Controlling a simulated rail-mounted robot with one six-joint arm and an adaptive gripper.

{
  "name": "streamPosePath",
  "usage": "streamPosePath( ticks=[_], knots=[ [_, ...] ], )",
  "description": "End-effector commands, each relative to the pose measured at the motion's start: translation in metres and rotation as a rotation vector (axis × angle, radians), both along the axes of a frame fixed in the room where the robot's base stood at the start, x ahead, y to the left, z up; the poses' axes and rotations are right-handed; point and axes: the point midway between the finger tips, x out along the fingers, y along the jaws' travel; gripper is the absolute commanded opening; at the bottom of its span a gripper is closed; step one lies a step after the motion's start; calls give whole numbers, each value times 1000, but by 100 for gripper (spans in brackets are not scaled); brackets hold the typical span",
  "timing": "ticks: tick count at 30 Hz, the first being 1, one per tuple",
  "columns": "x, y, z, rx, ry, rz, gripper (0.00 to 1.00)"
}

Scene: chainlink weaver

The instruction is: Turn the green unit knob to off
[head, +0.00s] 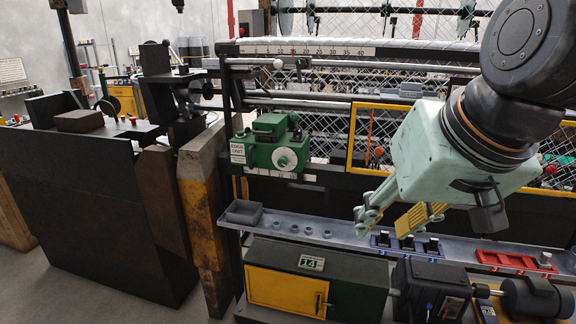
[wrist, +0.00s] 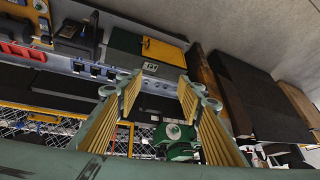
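The green unit (head: 268,146) is mounted on the machine frame left of centre in the head view, beside a white label reading "EDGE UNIT". Its round pale knob (head: 286,159) faces forward, with a small green centre; I cannot read its setting. In the wrist view the knob (wrist: 173,131) and the green unit (wrist: 181,151) show between the fingers, towards the bottom. My gripper (head: 386,221) is open and empty, to the right of the knob and lower in the head view, apart from it. Its yellow-padded fingers are spread in the wrist view (wrist: 158,90).
A grey rail shelf (head: 335,236) runs below the unit, with a blue holder (head: 405,246) and a red holder (head: 515,261) on it. A yellow-framed mesh panel (head: 353,140) stands right of the unit. A worn yellow post (head: 205,215) stands to its left.

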Motion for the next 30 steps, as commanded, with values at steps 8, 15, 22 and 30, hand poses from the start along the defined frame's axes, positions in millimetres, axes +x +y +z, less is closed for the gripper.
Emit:
streamPosePath(
  ticks=[8, 15, 22, 30],
  knots=[
    [70, 31, 7, 42, -79, 5, 35],
    [128, 57, 11, 70, -150, -3, 35],
    [180, 79, 11, 89, -214, -19, 35],
    [237, 103, 6, 100, -289, -47, 35]
  ],
)
